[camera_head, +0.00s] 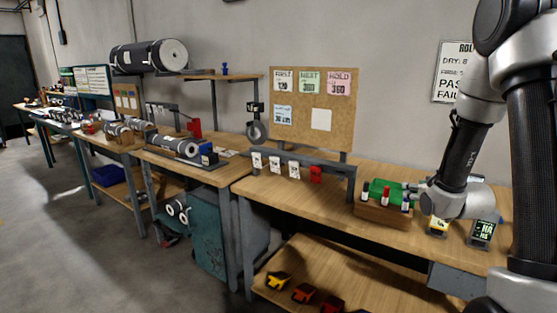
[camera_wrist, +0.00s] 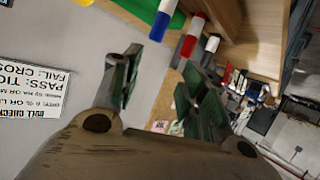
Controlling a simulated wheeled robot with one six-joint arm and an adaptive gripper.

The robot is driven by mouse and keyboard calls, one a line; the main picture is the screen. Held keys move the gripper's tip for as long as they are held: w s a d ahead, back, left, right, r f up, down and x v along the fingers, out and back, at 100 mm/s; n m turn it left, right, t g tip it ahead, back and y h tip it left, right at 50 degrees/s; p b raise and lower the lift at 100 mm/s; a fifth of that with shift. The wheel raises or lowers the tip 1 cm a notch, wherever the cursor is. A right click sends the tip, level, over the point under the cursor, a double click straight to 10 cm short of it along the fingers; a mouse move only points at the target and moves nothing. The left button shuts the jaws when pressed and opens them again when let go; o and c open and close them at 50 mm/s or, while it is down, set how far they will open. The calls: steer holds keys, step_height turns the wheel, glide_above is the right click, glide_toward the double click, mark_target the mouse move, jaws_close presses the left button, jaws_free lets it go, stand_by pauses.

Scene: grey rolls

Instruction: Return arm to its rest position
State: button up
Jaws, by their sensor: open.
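My arm comes down from the upper right in the head view. The green top (camera_wrist: 148,10) and capped pieces, one blue and white (camera_wrist: 162,20) and one red and white (camera_wrist: 191,38), show beyond the fingers. Whether the fingertips touch the block cannot be told.
The wooden workbench (camera_head: 300,195) runs under the arm. A yellow device (camera_head: 437,227) and a dark device (camera_head: 483,233) sit near my wrist. A corkboard (camera_head: 312,110) stands behind, and a wall sign (camera_head: 452,72) hangs at right. Open floor (camera_head: 60,250) lies at left.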

steer(key=s+a+r+g, duration=0.2)
steer(key=s+r+g, duration=0.1)
steer(key=s, duration=0.8)
steer(key=s+a+r+g, duration=0.3)
steer(key=s+r, duration=0.3)
steer(key=s, duration=0.5)
steer(key=s+a+r+m+g, duration=0.1)
steer(key=s+a+r+g, duration=0.2)
steer(key=s, duration=0.9)
steer(key=shift+r, duration=0.75)
